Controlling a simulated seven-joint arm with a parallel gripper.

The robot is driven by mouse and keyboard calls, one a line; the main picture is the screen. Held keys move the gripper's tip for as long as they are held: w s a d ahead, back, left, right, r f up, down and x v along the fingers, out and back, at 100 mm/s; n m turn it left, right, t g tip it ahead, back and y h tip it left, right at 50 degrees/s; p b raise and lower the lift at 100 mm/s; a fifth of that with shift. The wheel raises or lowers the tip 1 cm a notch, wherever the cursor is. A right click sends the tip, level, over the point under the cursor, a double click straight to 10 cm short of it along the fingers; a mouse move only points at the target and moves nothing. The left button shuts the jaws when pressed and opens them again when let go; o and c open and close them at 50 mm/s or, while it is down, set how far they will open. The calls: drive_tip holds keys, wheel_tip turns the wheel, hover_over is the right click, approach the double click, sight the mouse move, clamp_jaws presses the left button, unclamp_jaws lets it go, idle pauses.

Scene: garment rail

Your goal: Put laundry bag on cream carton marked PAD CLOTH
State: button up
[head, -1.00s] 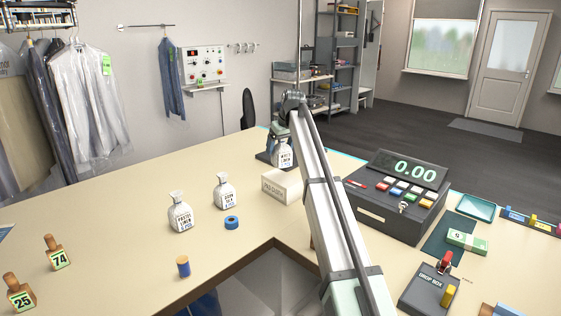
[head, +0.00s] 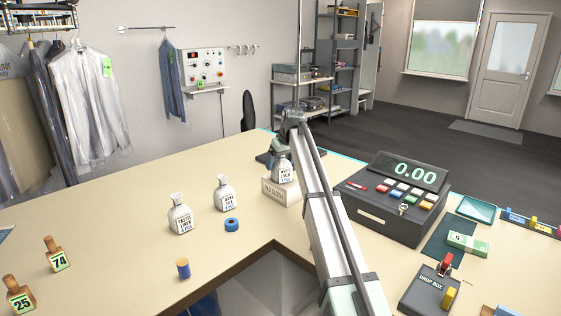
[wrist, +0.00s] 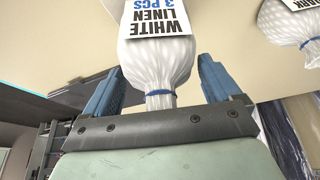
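The laundry bag (head: 282,172), white with a "WHITE LINEN 3 PCS" label, stands upright on the cream carton (head: 279,194), as far as the head view shows. Its dotted body and blue neck tie show in the wrist view (wrist: 155,62). My gripper (wrist: 160,72) is open, its two blue fingers on either side of the bag's tied neck with gaps to both sides. In the head view my arm partly covers the bag's right side and the carton's right end. The carton sits on the counter.
Two similar white bags (head: 180,214) (head: 224,193) stand left of the carton, with a blue tape roll (head: 231,225) near them. A cash register (head: 395,198) stands to the right. The counter (head: 110,220) is clear between the bags and the numbered tags.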

drive_tip(key=shift+o, duration=0.7)
drive_tip(key=shift+r, duration=0.25)
drive_tip(key=v, duration=1.1)
drive_tip(key=shift+r, duration=0.4)
drive_tip(key=shift+s, duration=0.1)
